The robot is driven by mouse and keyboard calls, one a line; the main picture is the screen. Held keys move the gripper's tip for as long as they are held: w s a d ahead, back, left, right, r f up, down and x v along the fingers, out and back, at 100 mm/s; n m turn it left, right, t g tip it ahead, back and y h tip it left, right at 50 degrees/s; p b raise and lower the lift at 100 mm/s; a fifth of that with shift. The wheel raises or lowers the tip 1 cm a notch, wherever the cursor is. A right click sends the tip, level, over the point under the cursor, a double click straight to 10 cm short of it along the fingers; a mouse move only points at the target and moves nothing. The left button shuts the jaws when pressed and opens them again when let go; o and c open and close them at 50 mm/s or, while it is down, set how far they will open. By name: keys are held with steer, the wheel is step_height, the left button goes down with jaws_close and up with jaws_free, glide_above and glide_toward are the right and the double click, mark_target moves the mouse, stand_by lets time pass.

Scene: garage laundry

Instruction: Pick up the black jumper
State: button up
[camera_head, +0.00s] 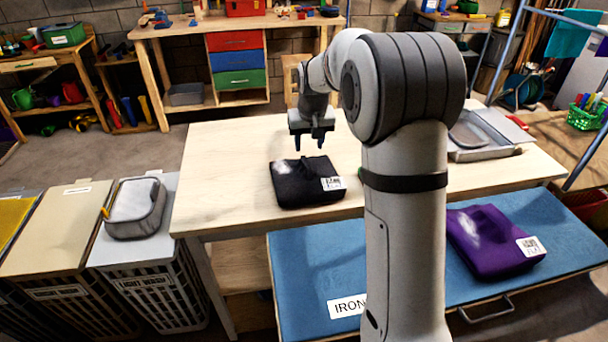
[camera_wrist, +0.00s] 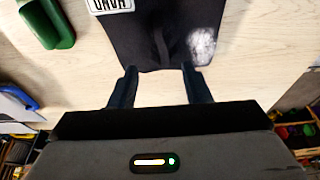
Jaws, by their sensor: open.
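The black jumper (camera_head: 305,183) lies folded on the wooden table, with a white label and a pale patch on it. In the wrist view the jumper (camera_wrist: 155,45) lies just beyond my fingertips, its near edge close to them. My gripper (camera_head: 312,144) is open and empty, pointing down at the jumper's far edge in the head view. In the wrist view the two dark fingers of my gripper (camera_wrist: 158,78) stand apart. I cannot tell whether they touch the cloth.
A purple folded garment (camera_head: 490,240) lies on the blue ironing surface (camera_head: 300,270) in front of the table (camera_head: 225,150). A grey tray (camera_head: 485,140) stands at the table's right. A green object (camera_wrist: 48,25) sits beside the jumper. Hampers (camera_head: 150,260) stand at left.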

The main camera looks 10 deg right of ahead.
mark_target(306, 161)
steer(key=shift+w+f, duration=0.6)
steer(key=shift+f, duration=0.25)
steer(key=x, duration=0.7)
steer(key=shift+a+p, duration=0.15)
steer(key=shift+p, duration=0.25)
steer(key=shift+c, duration=0.3)
jaws_close()
